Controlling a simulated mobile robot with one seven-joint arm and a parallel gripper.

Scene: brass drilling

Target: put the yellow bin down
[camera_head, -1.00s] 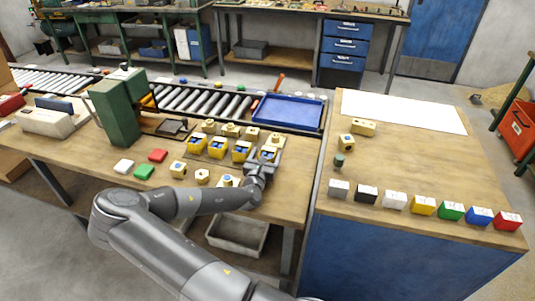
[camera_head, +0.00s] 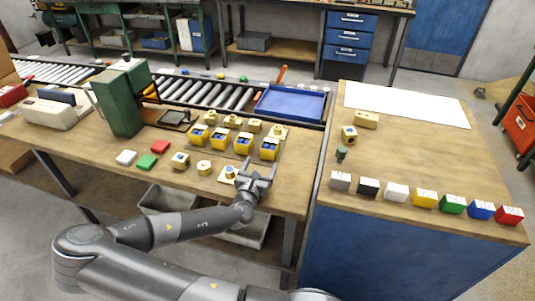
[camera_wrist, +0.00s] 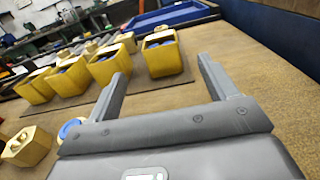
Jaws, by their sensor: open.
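Several yellow bins with blue contents stand upright in a row on the wooden workbench. The rightmost yellow bin (camera_head: 268,151) stands at the row's right end; it also shows in the wrist view (camera_wrist: 165,60). My gripper (camera_head: 262,172) is in front of this bin, apart from it. In the wrist view, my gripper (camera_wrist: 162,72) has its two fingers spread wide with nothing between them. The neighbouring yellow bins (camera_head: 243,144) stand to its left in the head view.
Brass-coloured pieces (camera_head: 204,168) lie left of my gripper, and more stand behind the bins. A blue tray (camera_head: 290,104) lies at the back right. A roller conveyor (camera_head: 205,97) runs behind. Bare bench lies right of the row.

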